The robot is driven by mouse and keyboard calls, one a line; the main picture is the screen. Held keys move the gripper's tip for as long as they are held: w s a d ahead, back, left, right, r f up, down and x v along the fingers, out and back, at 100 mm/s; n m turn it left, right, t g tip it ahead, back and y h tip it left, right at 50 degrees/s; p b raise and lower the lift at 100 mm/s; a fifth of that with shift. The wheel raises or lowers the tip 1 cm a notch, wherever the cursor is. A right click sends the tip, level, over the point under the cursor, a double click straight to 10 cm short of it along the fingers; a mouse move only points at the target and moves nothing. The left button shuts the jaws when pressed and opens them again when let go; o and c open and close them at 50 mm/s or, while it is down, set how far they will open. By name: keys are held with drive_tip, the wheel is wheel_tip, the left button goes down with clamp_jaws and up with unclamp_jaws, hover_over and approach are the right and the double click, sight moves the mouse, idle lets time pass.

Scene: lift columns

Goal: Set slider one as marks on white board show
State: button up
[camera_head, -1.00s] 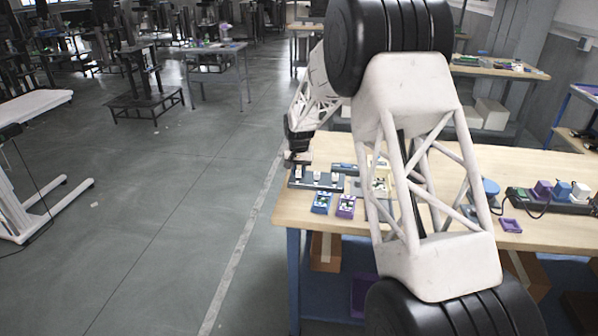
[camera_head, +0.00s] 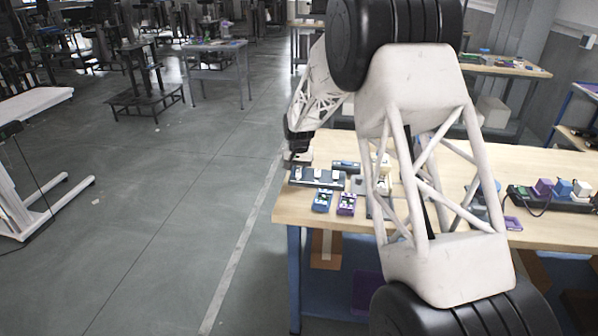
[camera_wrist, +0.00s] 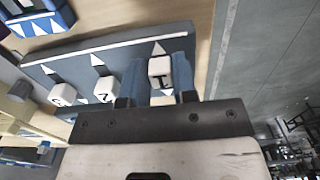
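A dark slider panel (camera_wrist: 75,80) with white knobs fills the upper left of the wrist view; it also lies at the left end of the bench in the head view (camera_head: 325,182). Knob one (camera_wrist: 160,70), marked "1", is between the blue fingers of my gripper (camera_wrist: 158,78). The fingers are close along both its sides; whether they press on it is unclear. Knobs two (camera_wrist: 105,88) and three (camera_wrist: 62,95) are to its left. White pointed marks lie above the knobs. I cannot make out a separate white board with certainty. In the head view my gripper (camera_head: 296,157) is at the panel's left end.
A blue device (camera_head: 322,201) and a purple device (camera_head: 346,205) lie in front of the panel. A power strip with plugs (camera_head: 550,200) is at the bench's right. The bench edge (camera_head: 276,215) and open floor are to the left.

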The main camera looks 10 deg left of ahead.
sight(299, 172)
drive_tip(key=o, duration=0.4)
drive_tip(key=shift+c, duration=0.2)
drive_tip(key=shift+r, duration=0.15)
drive_tip(key=shift+r, duration=3.75)
drive_tip(key=shift+r, duration=0.1)
